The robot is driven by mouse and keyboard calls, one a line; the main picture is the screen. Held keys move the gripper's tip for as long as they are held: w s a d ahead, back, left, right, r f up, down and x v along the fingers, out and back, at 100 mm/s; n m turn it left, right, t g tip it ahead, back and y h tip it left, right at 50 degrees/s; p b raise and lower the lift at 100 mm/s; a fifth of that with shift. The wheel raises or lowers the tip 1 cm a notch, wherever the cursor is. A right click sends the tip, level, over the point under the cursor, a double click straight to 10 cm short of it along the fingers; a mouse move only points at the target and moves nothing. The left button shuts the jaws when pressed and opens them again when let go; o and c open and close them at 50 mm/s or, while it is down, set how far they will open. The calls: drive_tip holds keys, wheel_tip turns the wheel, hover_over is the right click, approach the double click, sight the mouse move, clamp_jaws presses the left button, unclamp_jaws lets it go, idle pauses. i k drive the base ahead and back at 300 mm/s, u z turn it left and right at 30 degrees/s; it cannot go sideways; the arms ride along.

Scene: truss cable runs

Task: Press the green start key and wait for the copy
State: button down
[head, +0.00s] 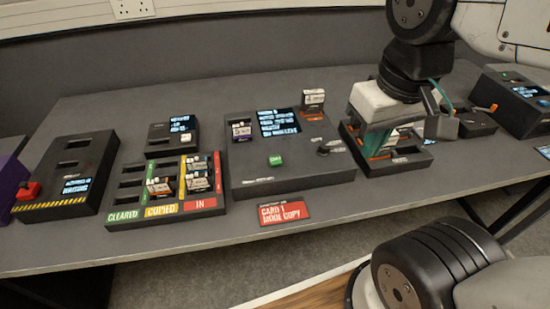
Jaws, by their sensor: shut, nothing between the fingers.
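The green start key (275,160) sits on the top face of the dark copy unit (300,180), in the middle of the table, and nothing covers it. The unit has a lit screen (279,122) with small text that I cannot read. One card (241,129) stands at the unit's left and another card (313,101) at its back right. My gripper (376,150) is to the right of the unit, pointing down over a dark tray (400,165). It is shut and apart from the green key. Its fingertips are hard to make out against the tray.
A sorting rack (165,212) marked cleared, copied and in holds several cards to the left. A small screen box (172,136) stands behind it. A dark unit with a red part (28,190) is far left. A red sign (284,213) reads "card 1 mode copy". Another device (515,100) is far right.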

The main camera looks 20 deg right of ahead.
sight(275, 160)
drive_tip(key=z, duration=2.65)
drive_tip(key=k, duration=1.4)
drive_tip(key=u, duration=1.8)
